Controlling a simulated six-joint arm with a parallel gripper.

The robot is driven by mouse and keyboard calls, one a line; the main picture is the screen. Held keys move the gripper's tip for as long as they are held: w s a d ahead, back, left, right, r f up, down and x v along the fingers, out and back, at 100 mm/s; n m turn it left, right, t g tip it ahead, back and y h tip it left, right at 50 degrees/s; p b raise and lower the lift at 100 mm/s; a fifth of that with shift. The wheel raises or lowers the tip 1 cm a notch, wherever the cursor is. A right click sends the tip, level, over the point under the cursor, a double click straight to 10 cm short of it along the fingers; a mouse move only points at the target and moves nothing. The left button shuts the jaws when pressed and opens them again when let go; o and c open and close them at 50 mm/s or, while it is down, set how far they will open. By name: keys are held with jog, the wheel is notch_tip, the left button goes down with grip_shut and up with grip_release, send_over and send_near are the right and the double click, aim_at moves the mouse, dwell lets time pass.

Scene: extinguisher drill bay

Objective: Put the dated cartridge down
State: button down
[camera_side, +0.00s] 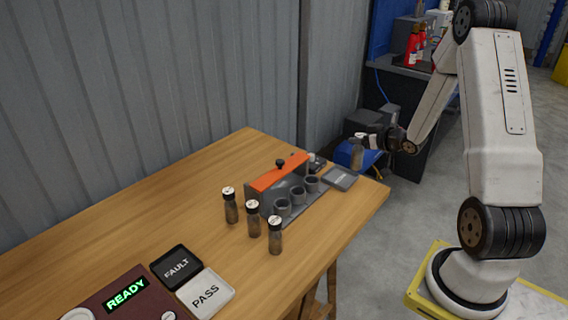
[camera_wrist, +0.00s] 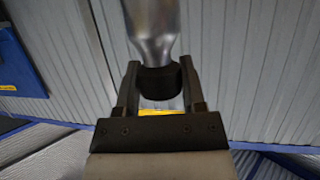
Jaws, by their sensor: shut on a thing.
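My gripper (camera_side: 372,141) is shut on a cartridge (camera_side: 356,156), which hangs below the fingers in the side view, near the table's far right corner. In the wrist view my gripper (camera_wrist: 158,88) clasps the dark neck of the cartridge (camera_wrist: 152,35), whose silvery body runs beyond the fingertips. No date on it is readable. The cartridge is clear of the table. A grey pad (camera_side: 340,179) with unreadable lettering lies near that corner. Three other cartridges, a left one (camera_side: 230,206), a middle one (camera_side: 253,219) and a front one (camera_side: 275,236), stand upright with pale-topped dark caps.
A grey rack with an orange top (camera_side: 279,171) and three round cups stands mid-table (camera_side: 150,205).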

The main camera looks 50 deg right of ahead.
jog(key=w+d+f, duration=0.4)
jog(key=w+f, duration=0.3)
jog(key=shift+d, duration=0.35)
jog(key=shift+w, duration=0.1)
jog(key=shift+w+d+f, duration=0.15)
jog(key=shift+f, duration=1.7)
jog(key=shift+f, duration=0.15)
jog(key=shift+c, duration=0.9)
grip_release()
